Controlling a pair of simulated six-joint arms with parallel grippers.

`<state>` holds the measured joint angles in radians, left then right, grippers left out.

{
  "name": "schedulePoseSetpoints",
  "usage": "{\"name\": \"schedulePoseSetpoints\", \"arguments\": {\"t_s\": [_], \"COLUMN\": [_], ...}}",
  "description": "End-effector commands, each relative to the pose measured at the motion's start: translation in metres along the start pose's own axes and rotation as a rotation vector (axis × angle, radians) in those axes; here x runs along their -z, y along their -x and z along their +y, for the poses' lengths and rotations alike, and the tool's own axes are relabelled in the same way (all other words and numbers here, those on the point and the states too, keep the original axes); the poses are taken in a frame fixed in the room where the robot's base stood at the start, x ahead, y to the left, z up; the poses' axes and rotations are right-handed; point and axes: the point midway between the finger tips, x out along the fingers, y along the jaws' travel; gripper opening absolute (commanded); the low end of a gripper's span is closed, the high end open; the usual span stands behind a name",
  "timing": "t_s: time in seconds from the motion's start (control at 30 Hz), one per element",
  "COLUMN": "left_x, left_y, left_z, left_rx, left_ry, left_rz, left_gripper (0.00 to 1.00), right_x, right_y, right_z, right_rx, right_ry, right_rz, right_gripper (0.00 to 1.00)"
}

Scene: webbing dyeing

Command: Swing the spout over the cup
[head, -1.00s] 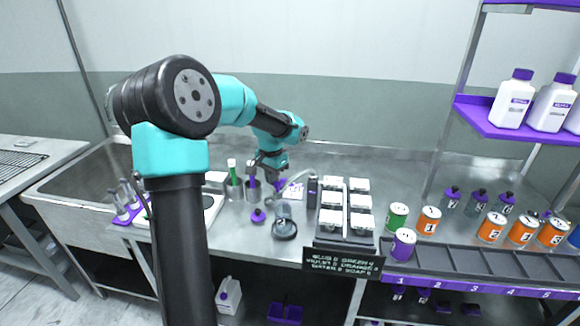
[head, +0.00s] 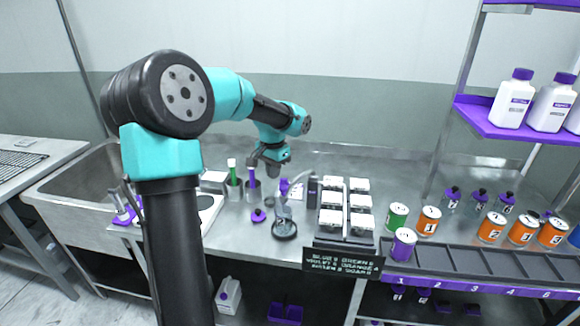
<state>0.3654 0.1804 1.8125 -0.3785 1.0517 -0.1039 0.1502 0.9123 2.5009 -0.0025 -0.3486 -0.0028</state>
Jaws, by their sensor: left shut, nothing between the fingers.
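My left gripper (head: 272,170) is shut and empty, pointing down above the back of the counter. It is behind and slightly left of the clear cup (head: 284,214). The cup stands on a round dark base (head: 285,232). A thin pale curved spout (head: 299,177) runs from beside a dark upright post (head: 312,191) toward the left. Its tip is near the cup's upper back edge, but I cannot tell whether it is over the opening. The gripper appears apart from the spout. My right gripper is not in view.
Metal beakers with green and purple tools (head: 234,186) stand left of the cup. A small purple-topped item (head: 258,215) is close by. A rack of white-lidded boxes (head: 345,212) stands right of the post. Coloured cans (head: 403,244) are farther right. The counter behind is clear.

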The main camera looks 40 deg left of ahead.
Motion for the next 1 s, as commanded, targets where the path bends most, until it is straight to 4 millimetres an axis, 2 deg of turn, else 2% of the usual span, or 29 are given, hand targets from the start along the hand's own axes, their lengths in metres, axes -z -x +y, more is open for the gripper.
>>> {"name": "schedulePoseSetpoints", "arguments": {"t_s": [0.6,1.0], "left_x": [0.001,0.000], "left_y": [0.037,0.039], "left_z": [-0.005,-0.005], "left_rx": [-0.001,-0.001], "left_ry": [0.001,0.000], "left_rz": [0.001,0.001], "left_gripper": [0.00,0.00], "right_x": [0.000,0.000], "right_y": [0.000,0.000], "right_z": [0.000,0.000], "right_rx": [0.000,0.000], "right_ry": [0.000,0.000], "right_rz": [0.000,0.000], "right_gripper": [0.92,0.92]}}
